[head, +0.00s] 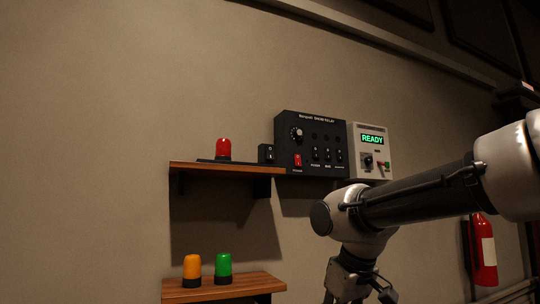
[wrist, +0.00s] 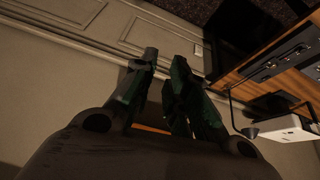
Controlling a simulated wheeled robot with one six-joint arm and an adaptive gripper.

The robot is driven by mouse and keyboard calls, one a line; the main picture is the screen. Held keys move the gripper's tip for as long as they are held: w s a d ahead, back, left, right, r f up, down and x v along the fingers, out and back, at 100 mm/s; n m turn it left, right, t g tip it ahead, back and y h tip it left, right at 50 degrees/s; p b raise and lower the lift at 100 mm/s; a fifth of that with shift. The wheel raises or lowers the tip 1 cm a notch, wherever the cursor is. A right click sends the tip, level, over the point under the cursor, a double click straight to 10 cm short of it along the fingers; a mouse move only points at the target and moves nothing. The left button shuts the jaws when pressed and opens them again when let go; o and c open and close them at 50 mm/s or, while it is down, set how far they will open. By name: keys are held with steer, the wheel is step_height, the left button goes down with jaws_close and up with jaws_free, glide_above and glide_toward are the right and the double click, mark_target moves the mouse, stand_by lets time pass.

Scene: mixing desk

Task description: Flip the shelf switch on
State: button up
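A small black box with a switch (head: 267,153) stands on the upper wooden shelf (head: 225,168), between a red lamp and a large dark panel. The position of its lever is too small to tell. The red lamp (head: 223,149) stands on a thin dark base on the same shelf. My gripper (head: 362,298) is low in the head view, right of the shelves and below the panels, its tips cut off by the frame edge. In the wrist view my gripper (wrist: 166,58) shows two fingers apart with an empty gap.
The dark relay panel (head: 312,132) has a knob, a red rocker and several switches. A white box (head: 372,138) beside it reads READY. Orange (head: 192,267) and green (head: 223,264) lamps stand on the lower shelf (head: 240,286). A fire extinguisher (head: 484,252) hangs at right.

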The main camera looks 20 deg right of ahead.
mark_target(265, 158)
steer(key=w+r+n+t, duration=0.1)
steer(key=w+r+n, duration=0.1)
steer(key=w+r, duration=0.2)
steer(key=w+r+n+t, duration=0.2)
steer(key=w+r, duration=0.2)
steer(key=r, duration=0.5)
steer(key=w+a+r+n+t, duration=0.1)
steer(key=w+r+n+t, duration=0.1)
steer(key=w+r, duration=0.3)
step_height(265, 158, up, 2)
steer(key=shift+r, duration=0.15)
jaws_close()
step_height(265, 158, up, 21)
steer(key=w+n+t, duration=0.3)
steer(key=n+t, duration=0.3)
steer(key=n, duration=0.4)
steer(key=shift+a+n, duration=0.3)
steer(key=shift+n, duration=0.1)
steer(key=w, duration=0.4)
steer(key=w+f, duration=0.1)
steer(key=w, duration=0.8)
steer(key=shift+w+f, duration=0.35)
steer(key=shift+f, duration=0.05)
